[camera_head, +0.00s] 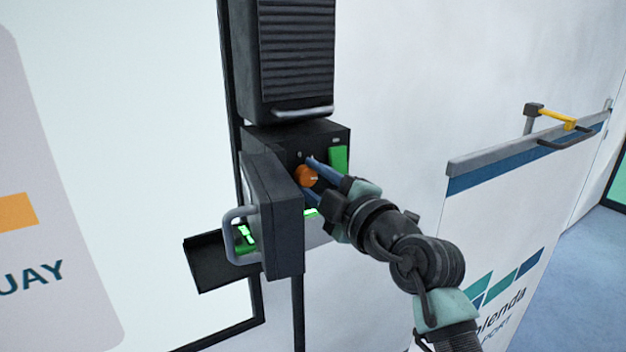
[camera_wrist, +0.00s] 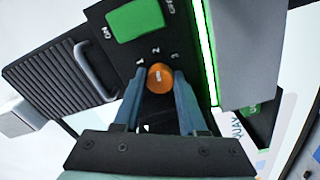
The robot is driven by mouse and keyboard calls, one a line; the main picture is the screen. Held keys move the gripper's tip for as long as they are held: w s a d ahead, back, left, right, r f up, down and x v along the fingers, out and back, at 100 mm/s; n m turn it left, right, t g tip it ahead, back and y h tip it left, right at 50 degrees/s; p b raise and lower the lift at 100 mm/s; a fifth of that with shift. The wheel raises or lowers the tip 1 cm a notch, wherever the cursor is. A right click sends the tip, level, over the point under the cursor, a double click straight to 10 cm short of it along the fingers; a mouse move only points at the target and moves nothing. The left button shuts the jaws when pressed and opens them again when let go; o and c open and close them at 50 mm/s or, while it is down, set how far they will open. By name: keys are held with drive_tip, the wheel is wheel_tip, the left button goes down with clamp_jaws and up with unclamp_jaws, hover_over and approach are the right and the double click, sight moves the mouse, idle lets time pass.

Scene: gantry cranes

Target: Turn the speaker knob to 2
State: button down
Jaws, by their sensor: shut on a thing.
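The orange round speaker knob (camera_head: 306,177) sits on the dark face of a box (camera_head: 335,132) on the wall. In the wrist view the knob (camera_wrist: 160,77) has a short white mark. The numbers 1, 2 and 3 are printed in an arc beyond it, with 2 in the middle. The mark looks near the 2, but I cannot tell exactly where it points. My gripper (camera_head: 311,178) is shut on the knob, with one blue finger on each side. The fingers hide the knob's sides.
A dark door (camera_head: 275,215) with a grey handle (camera_head: 236,235) stands open left of the knob, close to my fingers. A green switch (camera_head: 338,159) is at the box's right. A ribbed dark unit (camera_head: 297,50) hangs above. Free room lies to the right, before the white wall.

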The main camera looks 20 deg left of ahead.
drive_tip(key=shift+r, duration=0.1)
drive_tip(key=shift+c, duration=2.3)
unclamp_jaws()
drive_tip(key=shift+s+d+f+b, duration=0.2)
drive_tip(key=shift+s+d+b, duration=0.1)
drive_tip(key=shift+d+b, duration=0.15)
drive_tip(key=b+v, duration=0.6)
drive_tip(key=v, duration=0.5)
drive_tip(key=shift+s+d, duration=0.25)
drive_tip(key=shift+s, duration=0.1)
drive_tip(key=shift+r, duration=0.15)
